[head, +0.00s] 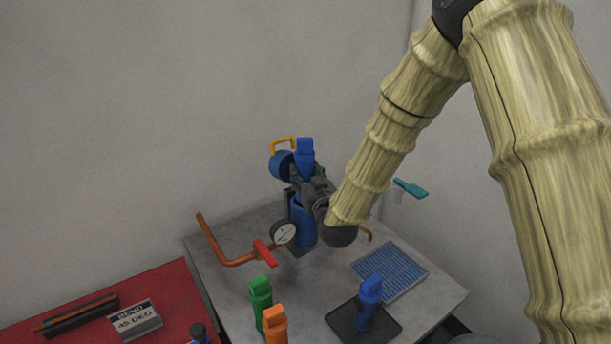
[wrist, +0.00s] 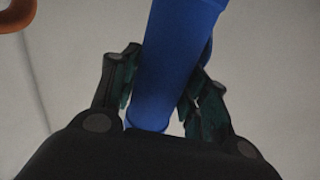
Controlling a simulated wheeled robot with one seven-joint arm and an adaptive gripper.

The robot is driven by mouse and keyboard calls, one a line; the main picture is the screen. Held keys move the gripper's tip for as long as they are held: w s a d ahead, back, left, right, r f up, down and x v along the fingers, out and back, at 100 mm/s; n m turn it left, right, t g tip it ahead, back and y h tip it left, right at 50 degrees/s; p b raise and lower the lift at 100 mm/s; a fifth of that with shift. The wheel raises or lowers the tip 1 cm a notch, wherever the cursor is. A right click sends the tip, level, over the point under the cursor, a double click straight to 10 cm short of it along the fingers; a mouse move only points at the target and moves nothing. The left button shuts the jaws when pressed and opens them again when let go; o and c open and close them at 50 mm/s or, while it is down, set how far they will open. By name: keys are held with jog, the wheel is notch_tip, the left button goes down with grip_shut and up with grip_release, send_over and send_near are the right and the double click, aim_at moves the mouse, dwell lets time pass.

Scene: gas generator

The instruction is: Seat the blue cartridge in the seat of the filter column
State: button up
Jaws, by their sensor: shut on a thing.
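My gripper (wrist: 160,85) is shut on a blue cartridge (wrist: 172,60), with one finger on each side of its body. In the head view this cartridge (head: 305,150) stands roughly upright, its blue grip on top. It is above the blue filter column (head: 303,226) at the back of the grey table. My gripper (head: 308,190) and wrist hide the column's seat and the cartridge's lower end, so I cannot tell whether they touch. A round blue lid (head: 281,165) with a yellow handle stands open behind the column.
A second blue cartridge (head: 369,296) stands on a black tray (head: 346,325). Green (head: 261,298) and orange (head: 275,322) cartridges stand at the front. A gauge (head: 284,233) and a copper pipe (head: 215,245) with a red valve handle (head: 265,252) are left of the column. A blue grid panel (head: 390,271) lies right.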

jog(key=shift+f+b, duration=2.8)
jog(key=shift+f, duration=0.95)
dwell(0.6)
jog(key=o, duration=1)
jog(key=shift+r, duration=0.1)
jog(key=shift+o, duration=1)
jog(key=shift+s+f, duration=0.1)
jog(key=shift+f, duration=0.1)
jog(key=v, duration=1.2)
jog(key=shift+r, duration=0.25)
jog(key=shift+d, duration=0.1)
